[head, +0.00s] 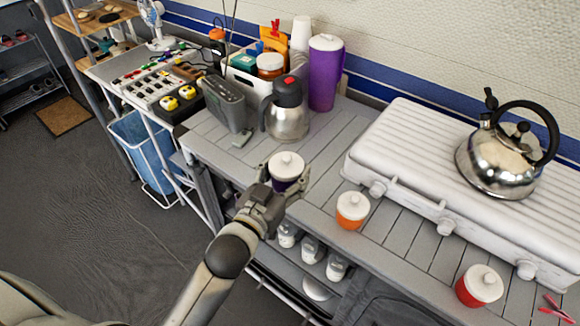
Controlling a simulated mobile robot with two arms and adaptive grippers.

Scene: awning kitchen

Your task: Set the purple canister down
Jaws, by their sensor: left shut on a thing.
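The purple canister (286,169) has a white lid, and my left gripper (282,186) is shut on it. My gripper hides most of its purple body. The canister shows over the front edge of the grey slatted counter (325,170). I cannot tell whether its base touches the counter. An orange canister (352,211) and a red canister (480,287), both with white lids, stand on the counter to the right. My right gripper does not show.
A steel jug (287,115), a grey radio (228,103) and a tall purple tumbler (324,75) stand behind. A white ribbed case (465,190) carrying a kettle (497,158) fills the right. Bare slats lie between jug and case.

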